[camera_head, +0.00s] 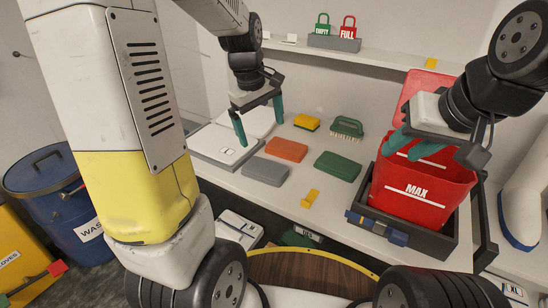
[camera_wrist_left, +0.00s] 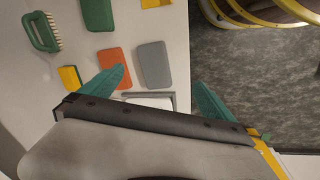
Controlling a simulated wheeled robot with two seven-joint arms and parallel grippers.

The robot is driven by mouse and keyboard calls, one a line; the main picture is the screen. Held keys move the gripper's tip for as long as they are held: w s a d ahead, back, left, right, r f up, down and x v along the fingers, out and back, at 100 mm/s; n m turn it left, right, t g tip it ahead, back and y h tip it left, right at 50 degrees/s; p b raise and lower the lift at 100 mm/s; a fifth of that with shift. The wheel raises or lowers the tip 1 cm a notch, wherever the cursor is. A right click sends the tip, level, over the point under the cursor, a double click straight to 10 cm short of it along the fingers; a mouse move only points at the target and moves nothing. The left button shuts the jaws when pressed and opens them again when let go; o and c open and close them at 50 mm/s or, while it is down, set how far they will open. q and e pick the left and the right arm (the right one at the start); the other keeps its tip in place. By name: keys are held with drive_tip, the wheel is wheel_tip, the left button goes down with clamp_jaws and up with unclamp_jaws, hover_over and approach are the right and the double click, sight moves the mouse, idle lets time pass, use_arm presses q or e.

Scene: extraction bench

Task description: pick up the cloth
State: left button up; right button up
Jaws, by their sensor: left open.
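Three flat folded-looking pads lie on the white bench: orange (camera_head: 286,150), grey (camera_head: 264,171) and green (camera_head: 337,166). I cannot tell which is the cloth. In the left wrist view the orange pad (camera_wrist_left: 115,67), grey pad (camera_wrist_left: 155,65) and green pad (camera_wrist_left: 98,14) lie beyond the fingers. My left gripper (camera_head: 260,132) is open and empty, above the bench to the left of the orange and grey pads. Its spread fingers also show in the left wrist view (camera_wrist_left: 160,92). My right gripper (camera_head: 411,147) is at the red bucket's rim; its grip is unclear.
The red bucket (camera_head: 420,196) stands in a dark tray (camera_head: 437,239) on the right. A yellow sponge (camera_head: 306,123), a green brush (camera_head: 347,127) and a small yellow piece (camera_head: 310,198) lie near the pads. A white lidded case (camera_head: 222,146) is at left. A shelf (camera_head: 390,68) runs behind.

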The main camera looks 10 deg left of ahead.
sight(265, 167)
use_arm(q)
drive_tip(key=w+f+n, duration=0.1)
drive_tip(key=w+f, duration=0.1)
drive_tip(key=f, duration=0.1)
drive_tip(key=w+f+n+g, duration=0.1)
drive_tip(key=w+f+n, duration=0.1)
drive_tip(key=f, duration=0.2)
drive_tip(key=w+a+f+n+g+y, duration=0.1)
drive_tip(key=w+f, duration=0.2)
drive_tip(key=shift+f+n, duration=0.35)
drive_tip(key=shift+n, duration=0.05)
wheel_tip(265, 167, down, 8)
drive_tip(key=shift+w, duration=0.15)
drive_tip(key=c, duration=1.4)
